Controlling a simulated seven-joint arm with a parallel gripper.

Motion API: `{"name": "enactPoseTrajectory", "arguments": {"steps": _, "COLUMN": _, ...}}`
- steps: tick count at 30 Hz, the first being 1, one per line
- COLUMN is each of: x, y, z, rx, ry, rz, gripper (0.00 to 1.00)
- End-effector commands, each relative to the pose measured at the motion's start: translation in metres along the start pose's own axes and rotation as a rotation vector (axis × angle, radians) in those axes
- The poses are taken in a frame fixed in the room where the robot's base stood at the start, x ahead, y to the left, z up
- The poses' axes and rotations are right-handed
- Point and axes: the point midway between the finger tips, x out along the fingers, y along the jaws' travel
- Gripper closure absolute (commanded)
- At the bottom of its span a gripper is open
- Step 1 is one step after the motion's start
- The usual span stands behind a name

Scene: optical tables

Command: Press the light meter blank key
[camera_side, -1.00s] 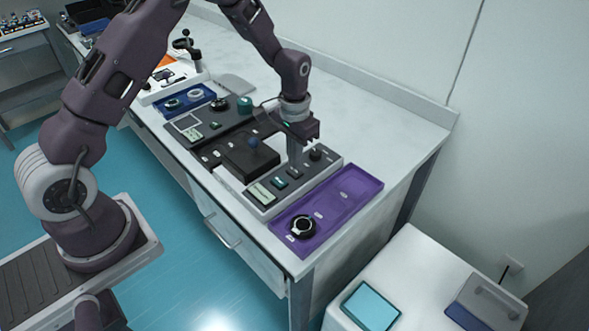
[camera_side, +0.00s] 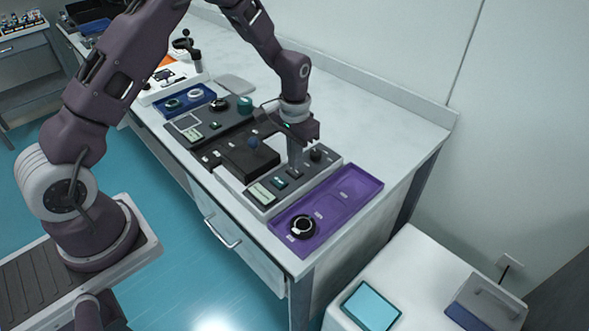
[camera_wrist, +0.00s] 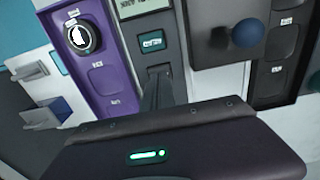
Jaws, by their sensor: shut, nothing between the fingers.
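The light meter (camera_side: 262,193) is a grey and white panel on the bench, with a display at its near end. A teal labelled key (camera_side: 279,183) sits beyond the display, and it also shows in the wrist view (camera_wrist: 151,41). Farther along is a dark square key (camera_wrist: 158,72). A round dark knob (camera_side: 316,154) stands at the far end. My gripper (camera_side: 294,171) is shut and empty, pointing down over the dark key. In the wrist view my fingertips (camera_wrist: 157,82) overlap that key's lower part. I cannot tell whether they touch it, and its label is hidden.
A purple tray (camera_side: 345,197) holding a round black-ringed item (camera_side: 302,227) lies right of the meter. A black raised box with a blue knob (camera_side: 253,142) stands close on the left.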

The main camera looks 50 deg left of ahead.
Motion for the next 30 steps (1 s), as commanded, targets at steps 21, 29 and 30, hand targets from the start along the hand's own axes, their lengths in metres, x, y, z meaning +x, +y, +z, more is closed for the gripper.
{"name": "enactPoseTrajectory", "arguments": {"steps": 21, "x": 0.011, "y": 0.0, "z": 0.0, "rx": 0.0, "ry": -0.001, "rz": 0.0, "gripper": 1.0}}
{"name": "enactPoseTrajectory", "arguments": {"steps": 29, "x": 0.015, "y": 0.0, "z": 0.0, "rx": 0.0, "ry": 0.0, "rz": 0.0, "gripper": 1.0}}
{"name": "enactPoseTrajectory", "arguments": {"steps": 30, "x": 0.015, "y": 0.0, "z": 0.0, "rx": 0.0, "ry": 0.0, "rz": 0.0, "gripper": 1.0}}
